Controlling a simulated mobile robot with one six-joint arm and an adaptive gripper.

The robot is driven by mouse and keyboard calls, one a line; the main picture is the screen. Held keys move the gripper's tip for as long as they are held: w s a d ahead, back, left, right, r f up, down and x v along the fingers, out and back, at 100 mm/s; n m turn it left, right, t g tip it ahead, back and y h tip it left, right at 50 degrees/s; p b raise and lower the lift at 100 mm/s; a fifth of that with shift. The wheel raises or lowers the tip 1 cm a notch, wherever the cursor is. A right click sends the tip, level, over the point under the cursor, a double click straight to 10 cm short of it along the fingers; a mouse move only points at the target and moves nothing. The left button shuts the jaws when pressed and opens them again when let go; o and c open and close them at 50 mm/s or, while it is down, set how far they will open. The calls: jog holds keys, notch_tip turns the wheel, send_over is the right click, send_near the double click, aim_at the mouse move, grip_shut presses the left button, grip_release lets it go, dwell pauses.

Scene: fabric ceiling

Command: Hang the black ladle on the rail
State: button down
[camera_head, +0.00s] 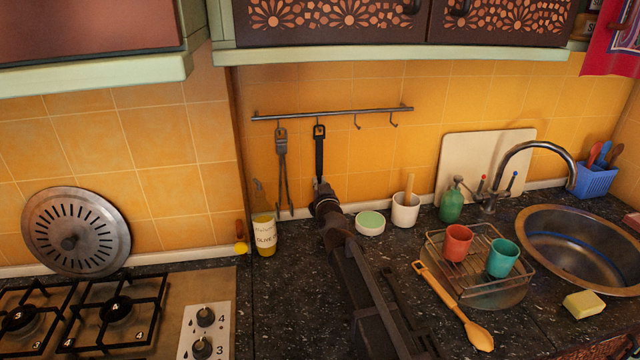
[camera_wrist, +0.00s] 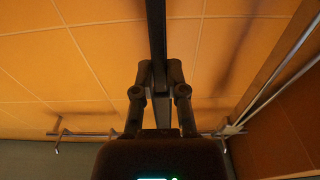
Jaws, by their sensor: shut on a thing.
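The metal rail (camera_head: 350,113) with hooks runs across the yellow tiled wall. The black ladle (camera_head: 319,155) is upright in front of the wall, its handle's top end just below the rail. I cannot tell whether it sits on a hook. My gripper (camera_head: 322,186) is shut on the ladle, below that top end. The ladle's lower part is hidden by my arm. In the wrist view, the black handle (camera_wrist: 157,35) runs between my gripper's fingers (camera_wrist: 160,75); the rail (camera_wrist: 85,133) crosses behind the gripper.
Dark tongs (camera_head: 282,160) hang on the rail, left of the ladle. Bare hooks (camera_head: 394,121) are to the right. An oil bottle (camera_head: 264,234), a round green-topped tub (camera_head: 370,222) and a white pot (camera_head: 405,210) stand below. Cabinets (camera_head: 330,22) overhang the wall.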

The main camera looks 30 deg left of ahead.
jog(key=c, duration=0.6)
grip_release()
